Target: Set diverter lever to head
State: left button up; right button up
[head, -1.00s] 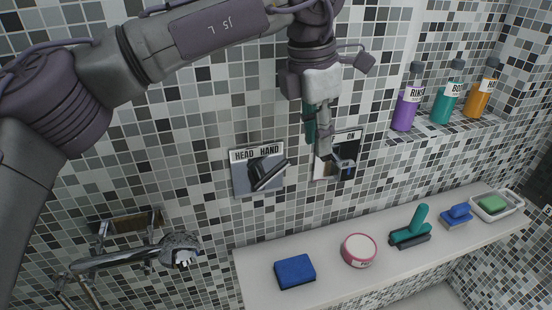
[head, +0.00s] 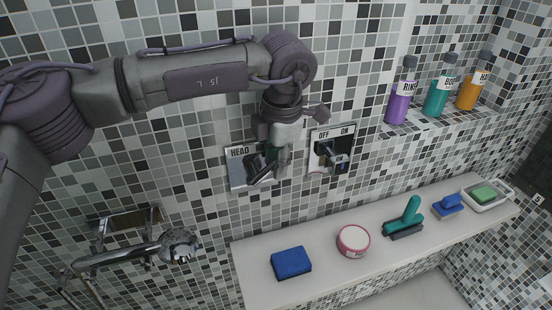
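The diverter plate (head: 236,177) is on the tiled wall, left of centre. The word HEAD shows on it; the HAND side is hidden behind my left gripper. Its dark lever (head: 257,168) tilts across the plate, its upper right part close to the gripper. My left gripper (head: 277,170) comes down from above, over the right side of the plate beside the lever. I cannot tell whether it touches the lever, nor how far apart its fingers are. My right gripper is not in view.
An OFF/ON plate (head: 318,140) with a knob is just right of the gripper. Below is a white ledge (head: 330,244) with a blue sponge (head: 291,262), a pink round tub (head: 353,240) and a teal-handled brush (head: 405,219). A chrome hand shower (head: 180,246) is lower left. Bottles (head: 437,98) stand upper right.

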pick_arm(q)
jog(key=shift+w+f, duration=0.1)
jog(key=shift+f, duration=0.35)
jog(key=shift+c, duration=0.3)
grip_shut()
jog(key=shift+a, duration=0.15)
